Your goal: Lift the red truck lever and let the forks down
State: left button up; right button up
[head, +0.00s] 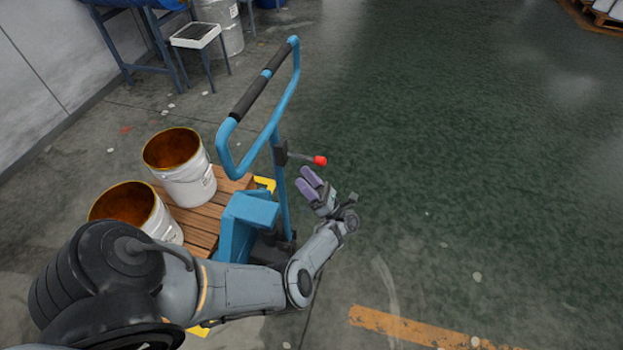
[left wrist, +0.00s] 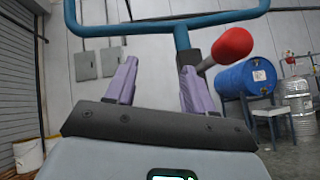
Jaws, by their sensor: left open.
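The red-tipped lever (head: 319,160) sticks out to the right from the post of the blue pallet truck (head: 250,215). Its red knob (left wrist: 233,46) also shows large in the left wrist view, above and right of the right finger. My left gripper (head: 310,182) is open, with two purple fingers just below the knob in the head view. In the left wrist view nothing lies between the fingers (left wrist: 156,85). The gripper looks apart from the lever. The truck's forks are mostly hidden under a wooden pallet (head: 203,228). My right gripper is not in view.
Two white buckets (head: 190,178) with brown insides stand on the pallet. The truck's blue handle loop (head: 287,85) rises above the lever. A blue bench and a stool (head: 196,36) stand at the back left. The green floor to the right is clear.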

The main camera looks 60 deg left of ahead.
aim_at(312, 159)
pick_arm(q)
jog(key=w+d+f+n+h+b, duration=0.25)
jog(key=w+n+h+b, duration=0.2)
jog(key=w+b, duration=0.6)
jog(key=shift+m+h, duration=0.35)
jog(key=p+x, duration=0.1)
jog(key=x, duration=0.2)
jog(key=p+x, duration=0.1)
jog(key=x, duration=0.2)
jog(key=p+x, duration=0.1)
jog(key=x, duration=0.2)
jog(key=shift+r, duration=0.3)
jog(key=shift+s+a+r, duration=0.2)
jog(key=shift+s+a, duration=0.2)
jog(key=shift+a, duration=0.15)
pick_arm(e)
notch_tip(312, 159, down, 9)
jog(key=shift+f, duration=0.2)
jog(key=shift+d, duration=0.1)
pick_arm(q)
jog(key=shift+c, duration=1)
grip_shut()
